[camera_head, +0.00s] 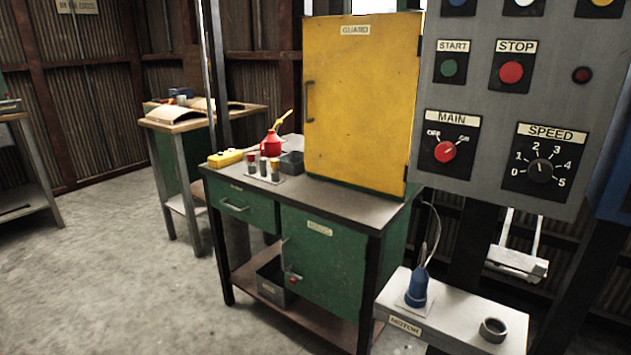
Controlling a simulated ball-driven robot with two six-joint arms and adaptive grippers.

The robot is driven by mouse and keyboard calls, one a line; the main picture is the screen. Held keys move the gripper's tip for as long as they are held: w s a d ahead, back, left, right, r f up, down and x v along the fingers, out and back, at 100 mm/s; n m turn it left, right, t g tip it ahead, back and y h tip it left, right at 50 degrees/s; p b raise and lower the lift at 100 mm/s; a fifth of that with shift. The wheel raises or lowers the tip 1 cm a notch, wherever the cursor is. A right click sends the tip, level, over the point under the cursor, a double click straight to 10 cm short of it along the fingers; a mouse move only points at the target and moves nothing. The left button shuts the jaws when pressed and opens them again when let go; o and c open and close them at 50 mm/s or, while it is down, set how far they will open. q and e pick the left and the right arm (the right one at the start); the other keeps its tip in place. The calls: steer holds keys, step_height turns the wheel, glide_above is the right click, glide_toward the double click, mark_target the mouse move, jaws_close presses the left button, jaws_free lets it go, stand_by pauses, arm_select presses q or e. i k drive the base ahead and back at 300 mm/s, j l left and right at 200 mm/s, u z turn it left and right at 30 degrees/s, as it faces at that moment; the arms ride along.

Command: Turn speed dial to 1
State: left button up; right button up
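The speed dial (540,171) is a dark round knob on a black plate labelled SPEED, at the lower right of the grey control panel (480,94). White numbers 0 to 5 run around it, with 0 and 1 on its left, 2 and 3 above, 4 and 5 on its right. The knob's pointer is too small for me to read its setting surely. Neither of my grippers is in view, and nothing touches the dial.
Left of the dial is the red MAIN switch (445,151). Above are the green START (448,68) and red STOP (511,72) buttons. A yellow GUARD door (360,100) stands left of the panel. A green workbench (325,250) and a grey box (455,325) stand below.

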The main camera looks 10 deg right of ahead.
mark_target(540, 171)
steer(key=z, duration=1.5)
